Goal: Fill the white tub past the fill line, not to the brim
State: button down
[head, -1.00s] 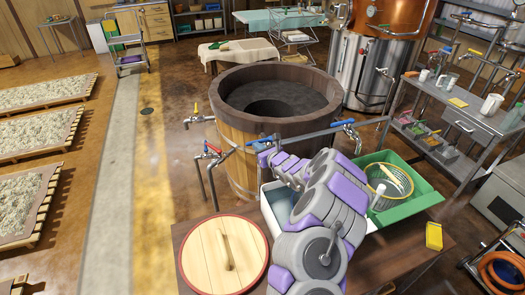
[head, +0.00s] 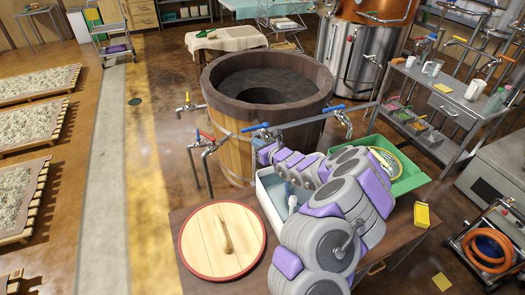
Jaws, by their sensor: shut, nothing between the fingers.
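The white tub (head: 271,207) stands on the brown table, partly hidden behind my purple and grey arm. Its inside looks bluish grey; I cannot make out the fill line or a water level. A small white object (head: 292,203) shows at the tub's opening. Pipework with a blue lever (head: 262,127) runs behind the tub, in front of the big wooden vat (head: 230,150). My gripper (head: 264,150) is at the far end of my arm, just below this lever. It is shut and empty. Whether it touches the lever, I cannot tell.
A round wooden lid (head: 222,240) with a red rim lies left of the tub. A green tray (head: 408,178) with a yellow strainer (head: 385,158) is right of my arm, near a yellow box (head: 422,214). A red-handled tap (head: 206,136) stands left of the pipework.

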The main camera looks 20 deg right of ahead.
jog(key=shift+a+v, duration=0.75)
jog(key=shift+v, duration=2.45)
jog(key=s+a+r+n+g+y, duration=0.1)
jog(key=s+a+r+n+y, duration=0.1)
jog(key=a+r+n+y, duration=0.4)
jog(key=s+a+r+n+g+y, duration=0.15)
jog(key=a+r+n, duration=0.35)
jog(key=a+r, duration=0.55)
jog(key=s+a+r+n+g+y, duration=0.5)
jog(key=s+a+n+g, duration=0.4)
jog(key=s+a+n, duration=0.5)
jog(key=s+d+f+n+g+h, duration=0.1)
jog(key=s+f+n+g+h, duration=0.15)
jog(key=s, duration=0.65)
jog(key=s+f+n+g+h, duration=0.1)
jog(key=s+n+g+h, duration=0.2)
jog(key=s, duration=0.6)
jog(key=s+d+f+n+h, duration=0.2)
jog(key=s+d+f+h, duration=0.2)
jog(key=s+d+h, duration=0.6)
jog(key=s+d+p, duration=0.1)
jog(key=s+d, duration=0.1)
jog(key=d, duration=0.5)
jog(key=shift+s+h, duration=0.4)
